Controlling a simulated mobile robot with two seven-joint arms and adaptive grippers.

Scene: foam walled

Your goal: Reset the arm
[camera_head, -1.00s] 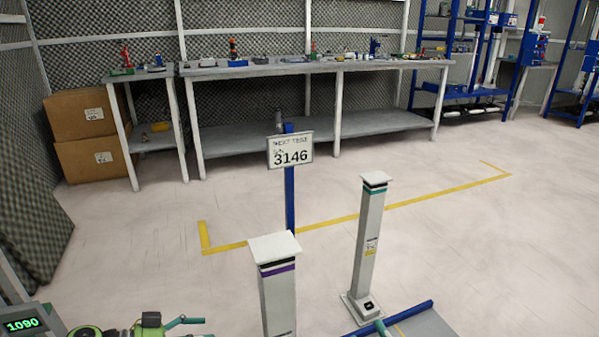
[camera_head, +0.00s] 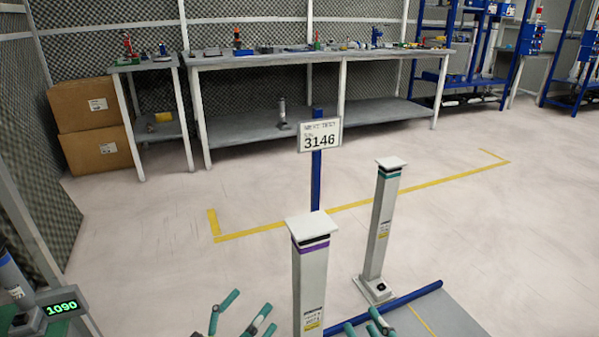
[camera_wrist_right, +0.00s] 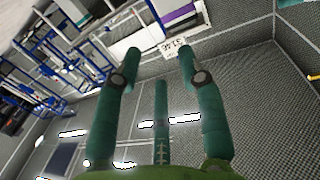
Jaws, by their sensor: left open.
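My left gripper (camera_head: 241,312) shows at the bottom of the head view, left of the purple-banded post. Its green fingers are spread, with nothing between them. My right gripper (camera_head: 374,324) shows only by its fingertips at the bottom edge, right of that post. In the right wrist view my right gripper (camera_wrist_right: 160,65) has its green fingers apart and empty. The rest of both arms is out of the head view.
A white post with a purple band (camera_head: 313,270) stands close between my grippers. A teal-banded post (camera_head: 381,220) stands behind it to the right. A sign reading 3146 (camera_head: 320,135) is on a blue pole. A long workbench (camera_head: 300,57) lines the back wall. Open floor lies between.

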